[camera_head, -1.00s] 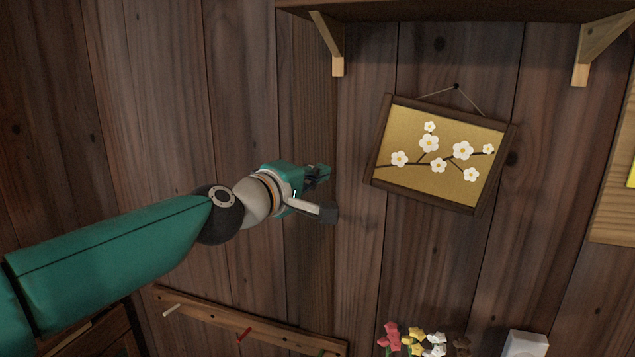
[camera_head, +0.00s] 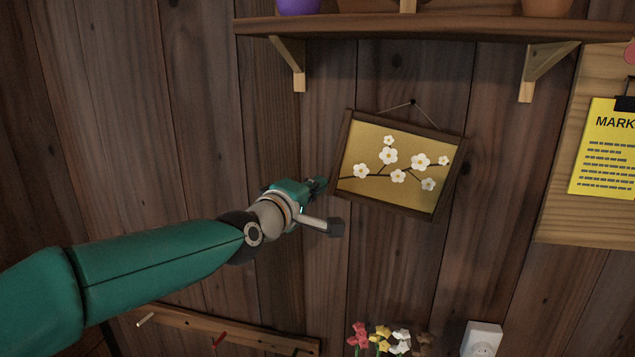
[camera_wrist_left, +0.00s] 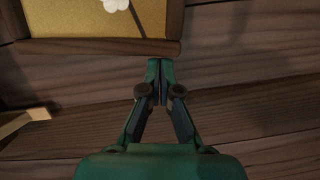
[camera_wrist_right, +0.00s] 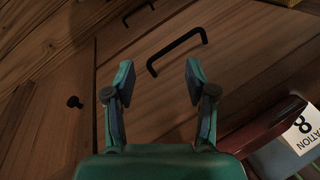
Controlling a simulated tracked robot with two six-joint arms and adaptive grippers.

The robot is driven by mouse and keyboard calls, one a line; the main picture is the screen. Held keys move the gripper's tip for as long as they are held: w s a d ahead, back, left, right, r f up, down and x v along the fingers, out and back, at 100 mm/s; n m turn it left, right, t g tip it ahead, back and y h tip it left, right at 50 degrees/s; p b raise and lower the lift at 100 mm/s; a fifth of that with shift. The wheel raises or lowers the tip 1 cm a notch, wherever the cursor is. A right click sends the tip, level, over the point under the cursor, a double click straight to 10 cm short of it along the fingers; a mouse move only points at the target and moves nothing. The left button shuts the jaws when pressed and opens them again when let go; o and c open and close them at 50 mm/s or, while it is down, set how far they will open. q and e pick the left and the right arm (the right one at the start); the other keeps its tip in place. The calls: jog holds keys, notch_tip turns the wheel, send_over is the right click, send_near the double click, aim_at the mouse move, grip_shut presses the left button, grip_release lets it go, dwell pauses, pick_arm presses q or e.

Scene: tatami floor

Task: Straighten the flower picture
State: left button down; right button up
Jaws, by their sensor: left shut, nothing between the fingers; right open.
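The flower picture (camera_head: 385,205) hangs on the plank wall by a cord from a nail (camera_head: 412,102). It has a dark wooden frame and white blossoms on gold. It is tilted, its right side lower than its left. My left gripper (camera_head: 320,183) is shut and empty, just left of the frame's left edge. In the left wrist view the shut fingertips (camera_wrist_left: 160,68) are close to the frame's edge (camera_wrist_left: 100,47); I cannot tell if they touch. My right gripper (camera_wrist_right: 158,85) is open and empty in the right wrist view, outside the head view.
A shelf (camera_head: 430,27) on two brackets runs above the picture. A board with a yellow sheet (camera_head: 605,150) is at right. Below are a peg rail (camera_head: 255,337), flowers (camera_head: 380,337) and a white socket (camera_head: 482,338). Dark handles (camera_wrist_right: 175,52) lie before my right gripper.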

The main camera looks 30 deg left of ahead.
pick_arm(q)
jog(key=shift+f, duration=0.1)
jog(key=d+f+b, duration=0.1)
jog(key=b, duration=0.1)
jog(key=d+f+n+b, duration=0.1)
jog(key=b, duration=0.1)
jog(key=shift+w+d+f+n, duration=0.3)
jog(key=shift+w, duration=0.05)
jog(key=shift+w+d+f+n+t, duration=0.1)
jog(key=shift+w+d+n+t, duration=0.05)
jog(key=shift+d+n+t, duration=0.15)
jog(key=shift+a, duration=0.1)
